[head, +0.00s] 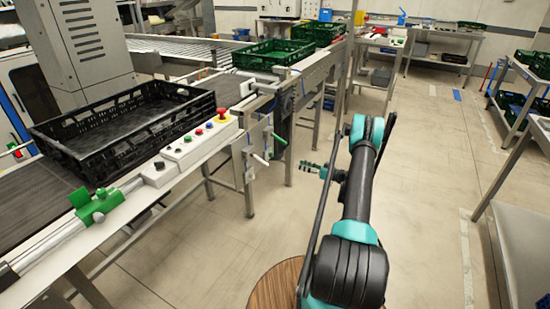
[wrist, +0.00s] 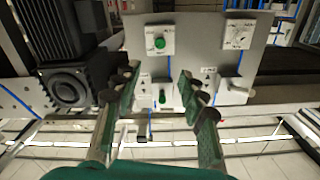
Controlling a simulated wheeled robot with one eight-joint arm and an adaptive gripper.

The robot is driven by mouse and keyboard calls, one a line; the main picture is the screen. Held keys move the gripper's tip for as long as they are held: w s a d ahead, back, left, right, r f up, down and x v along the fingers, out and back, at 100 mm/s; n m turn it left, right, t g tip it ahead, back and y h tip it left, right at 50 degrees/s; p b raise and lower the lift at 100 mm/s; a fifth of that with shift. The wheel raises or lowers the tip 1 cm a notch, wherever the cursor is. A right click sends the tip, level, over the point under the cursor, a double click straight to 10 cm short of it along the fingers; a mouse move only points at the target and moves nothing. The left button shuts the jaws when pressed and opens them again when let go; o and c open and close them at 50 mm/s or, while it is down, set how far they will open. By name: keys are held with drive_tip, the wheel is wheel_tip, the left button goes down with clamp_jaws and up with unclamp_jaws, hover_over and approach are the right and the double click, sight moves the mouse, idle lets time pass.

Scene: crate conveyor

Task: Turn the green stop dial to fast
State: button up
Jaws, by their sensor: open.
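A round green dial (wrist: 159,43) sits on a small white plate at the upper left of a grey panel (wrist: 200,60) in the wrist view. Its label is too small to read. Below it, a green lever-shaped handle (wrist: 162,95) is on another white plate. My gripper (wrist: 160,75) is open and empty, its two fingers apart in front of the panel. The green dial shows between and just beyond the fingertips, apart from them. In the head view my gripper (head: 316,169) is right of the conveyor's side panel (head: 258,140), with floor showing between.
A pale dial (wrist: 238,38) and a pale lever (wrist: 236,88) are on the panel's right half. A dark motor (wrist: 70,86) juts out at left. A black crate (head: 150,125) is on the conveyor, beside a button box (head: 198,143).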

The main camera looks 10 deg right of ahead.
sight(271, 155)
drive_tip(key=x, duration=1.6)
clamp_jaws()
